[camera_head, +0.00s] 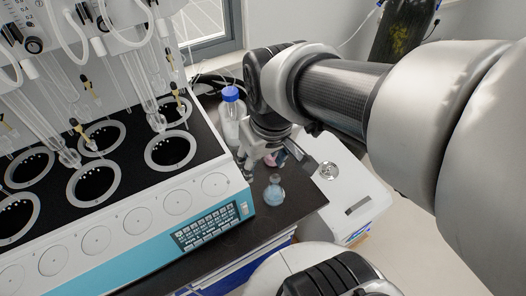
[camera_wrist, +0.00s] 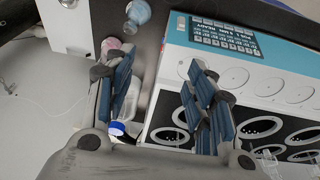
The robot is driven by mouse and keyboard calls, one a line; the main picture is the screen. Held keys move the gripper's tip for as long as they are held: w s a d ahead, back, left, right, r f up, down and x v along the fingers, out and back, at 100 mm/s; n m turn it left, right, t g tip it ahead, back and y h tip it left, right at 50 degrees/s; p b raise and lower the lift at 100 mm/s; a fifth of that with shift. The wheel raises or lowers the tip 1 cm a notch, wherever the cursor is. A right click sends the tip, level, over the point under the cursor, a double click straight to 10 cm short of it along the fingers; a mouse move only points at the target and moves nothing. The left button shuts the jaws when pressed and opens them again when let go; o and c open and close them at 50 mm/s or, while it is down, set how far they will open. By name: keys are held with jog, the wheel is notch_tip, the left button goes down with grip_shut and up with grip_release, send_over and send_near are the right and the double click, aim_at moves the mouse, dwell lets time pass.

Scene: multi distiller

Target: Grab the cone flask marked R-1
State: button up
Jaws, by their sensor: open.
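A small cone flask with blue liquid (camera_head: 273,192) stands upright on the dark bench top; it also shows at the top of the wrist view (camera_wrist: 138,12). A second flask with pink contents (camera_head: 276,158) is partly hidden behind my gripper; it also shows beside the left finger in the wrist view (camera_wrist: 110,45). No R-1 mark is readable on either flask. My gripper (camera_head: 262,164) is open and empty, just behind the blue flask in the head view. In the wrist view its fingers (camera_wrist: 160,70) are spread apart, with the machine's edge beyond them.
A clear bottle with a blue cap (camera_head: 231,112) stands behind my gripper, by the window. The large distiller (camera_head: 125,235) fills the left, with glass tubes above its round wells. A white box (camera_head: 345,190) stands right of the bench. The bench's front corner is clear.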

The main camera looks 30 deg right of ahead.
jog(key=w+d+f+g+p, duration=0.1)
jog(key=w+d+p, duration=0.2)
jog(key=w, duration=0.1)
jog(key=g+p, duration=0.2)
jog(key=p, duration=0.1)
send_over(274, 188)
jog(key=w, duration=0.1)
notch_tip(274, 188, down, 4)
jog(key=shift+d+f+b, duration=0.15)
jog(key=shift+f+b, duration=1)
jog(key=shift+f, duration=1.9)
jog(key=shift+d+f+b, duration=0.15)
jog(key=shift+f+b, duration=0.95)
jog(key=shift+f, duration=1.9)
jog(key=shift+d+f+b, duration=0.15)
jog(key=shift+f+b, duration=1)
jog(key=shift+f, duration=1.9)
jog(key=shift+r, duration=0.1)
grip_shut()
